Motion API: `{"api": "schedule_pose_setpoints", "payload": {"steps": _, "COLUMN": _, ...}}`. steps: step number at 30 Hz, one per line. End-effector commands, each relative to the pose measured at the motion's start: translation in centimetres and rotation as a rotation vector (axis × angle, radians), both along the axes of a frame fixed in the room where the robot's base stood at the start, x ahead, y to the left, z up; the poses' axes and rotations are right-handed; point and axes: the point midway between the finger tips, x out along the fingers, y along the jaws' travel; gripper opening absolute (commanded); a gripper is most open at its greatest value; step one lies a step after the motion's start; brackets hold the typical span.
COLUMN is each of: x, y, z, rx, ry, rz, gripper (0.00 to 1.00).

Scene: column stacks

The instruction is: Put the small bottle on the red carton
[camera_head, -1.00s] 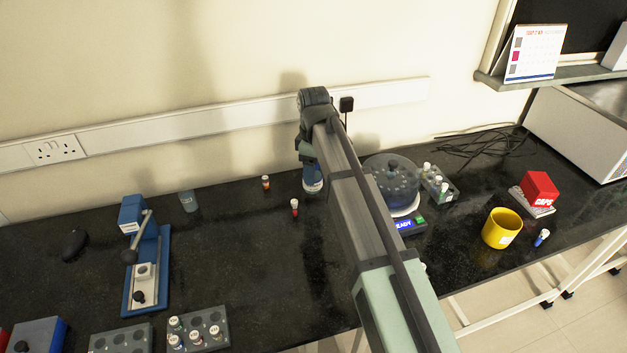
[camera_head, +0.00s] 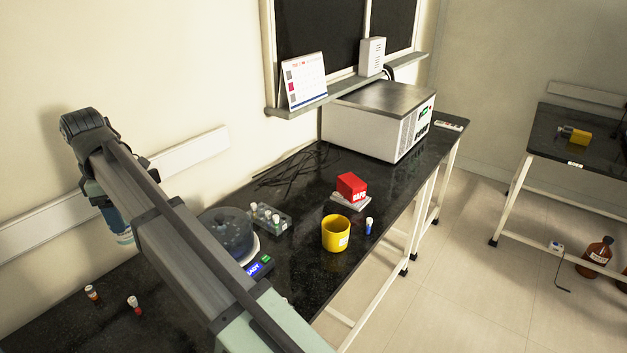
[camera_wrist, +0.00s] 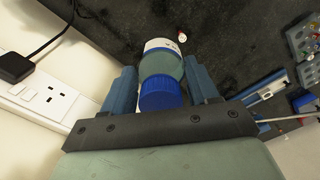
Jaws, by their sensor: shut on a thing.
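The small bottle, with a blue cap and a white-and-blue label, is in my gripper, at the left in the head view (camera_head: 122,232). In the wrist view the bottle (camera_wrist: 161,62) sits between the two blue fingers of my gripper (camera_wrist: 161,78), which is shut on it. The bottle hangs above the dark bench, apart from it. The red carton (camera_head: 351,185), marked CAPS, lies on a pale flat stack (camera_head: 350,202) farther along the bench to the right. Its top is bare. My arm hides part of the bench.
A yellow mug (camera_head: 336,234) and a small blue vial (camera_head: 369,227) stand in front of the carton. A large white box machine (camera_head: 380,122) stands behind.

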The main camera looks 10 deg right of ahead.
Motion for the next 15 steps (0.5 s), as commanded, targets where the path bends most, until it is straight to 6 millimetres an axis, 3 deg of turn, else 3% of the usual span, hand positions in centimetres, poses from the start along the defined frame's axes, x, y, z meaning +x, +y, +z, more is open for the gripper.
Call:
{"api": "schedule_pose_setpoints", "payload": {"steps": 5, "x": 0.1, "y": 0.1, "z": 3.4, "rx": 0.001, "ry": -0.002, "rz": 0.000, "gripper": 0.21}}
{"api": "schedule_pose_setpoints", "payload": {"steps": 15, "x": 6.4, "y": -4.7, "z": 3.1, "rx": 0.000, "ry": 0.000, "rz": -0.162, "gripper": 0.21}}
